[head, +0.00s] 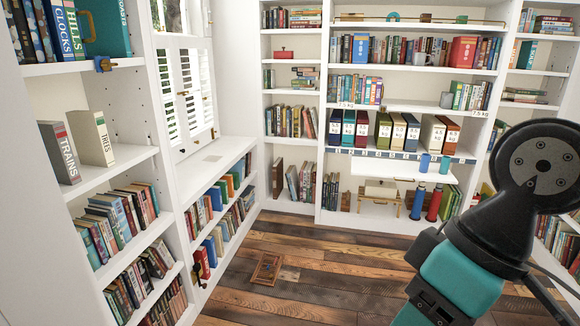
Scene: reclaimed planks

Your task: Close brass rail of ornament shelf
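The ornament shelf (450,27) is the top shelf of the tall white bookcase on the back wall. A thin brass rail (487,22) runs low across its front. The rail is small and far off, and I cannot tell whether it is open or latched. Small ornaments stand at the rail: a teal piece (393,16), a brown block (426,17) and a teal ring (462,19). My arm fills the lower right of the head view, well in front of the bookcase. My gripper is not in view.
The plank floor is mostly clear, with a small framed wooden piece (267,269) lying on it. A white pull-out board (395,172) and a small wooden stand (380,196) are lower in the bookcase. Book-filled shelves (120,160) line the left.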

